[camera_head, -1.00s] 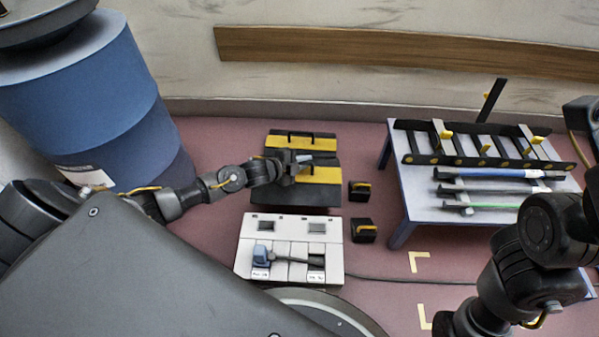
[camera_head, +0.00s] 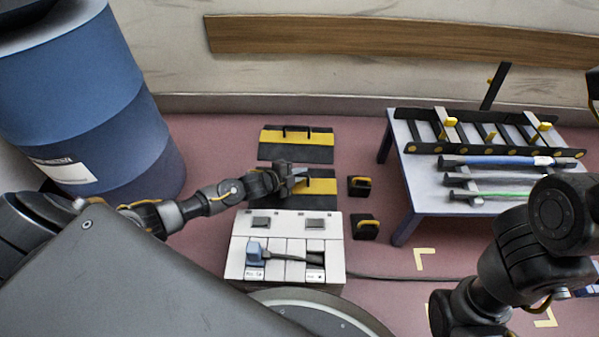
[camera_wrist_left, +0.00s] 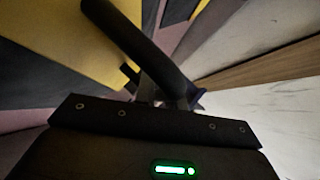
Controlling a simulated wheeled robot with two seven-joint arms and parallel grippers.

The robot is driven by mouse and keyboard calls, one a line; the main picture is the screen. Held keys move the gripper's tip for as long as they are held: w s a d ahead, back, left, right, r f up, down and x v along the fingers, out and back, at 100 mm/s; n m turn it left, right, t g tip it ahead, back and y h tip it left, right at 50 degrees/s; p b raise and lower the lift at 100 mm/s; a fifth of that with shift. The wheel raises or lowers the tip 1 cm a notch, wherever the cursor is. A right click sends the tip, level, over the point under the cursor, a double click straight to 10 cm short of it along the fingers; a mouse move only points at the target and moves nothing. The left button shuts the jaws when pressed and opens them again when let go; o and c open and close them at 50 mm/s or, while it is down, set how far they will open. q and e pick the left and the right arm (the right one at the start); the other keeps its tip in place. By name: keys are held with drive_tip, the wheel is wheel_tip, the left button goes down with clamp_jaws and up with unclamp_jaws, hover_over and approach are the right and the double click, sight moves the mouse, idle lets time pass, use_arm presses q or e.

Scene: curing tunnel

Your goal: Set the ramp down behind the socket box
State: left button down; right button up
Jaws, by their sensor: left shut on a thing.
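The held ramp (camera_head: 318,201), black with a yellow band, lies just behind the socket box as seen in the head view. My left gripper (camera_head: 298,176) is shut on its handle and hides its left part. In the left wrist view the dark handle (camera_wrist_left: 140,45) runs up from the fingers, with the yellow band (camera_wrist_left: 85,35) beside it. I cannot tell whether the ramp touches the floor. The white socket box (camera_head: 236,255) stands in front, with a blue plug (camera_head: 254,252) on top. My right arm shows at the lower right, but its gripper does not.
A second black and yellow ramp (camera_head: 297,153) lies farther back. A blue drum (camera_head: 85,110) stands left, a table (camera_head: 410,180) right. A cable (camera_head: 400,277) crosses the floor.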

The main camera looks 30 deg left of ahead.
use_arm(q)
drive_tip(key=shift+w, duration=0.15)
drive_tip(key=c, duration=1.9)
unclamp_jaws()
drive_tip(key=shift+f, duration=0.2)
drive_tip(key=o, duration=0.4)
drive_tip(key=shift+r, duration=0.15)
drive_tip(key=p+v, duration=0.4)
drive_tip(key=v, duration=0.2)
drive_tip(key=shift+r+p, duration=0.2)
drive_tip(key=shift+p, duration=0.2)
drive_tip(key=shift+s+a+r, duration=0.1)
drive_tip(key=shift+s+a, duration=0.05)
drive_tip(key=shift+s, duration=0.35)
drive_tip(key=shift+s+a, duration=0.1)
drive_tip(key=shift+s, duration=0.15)
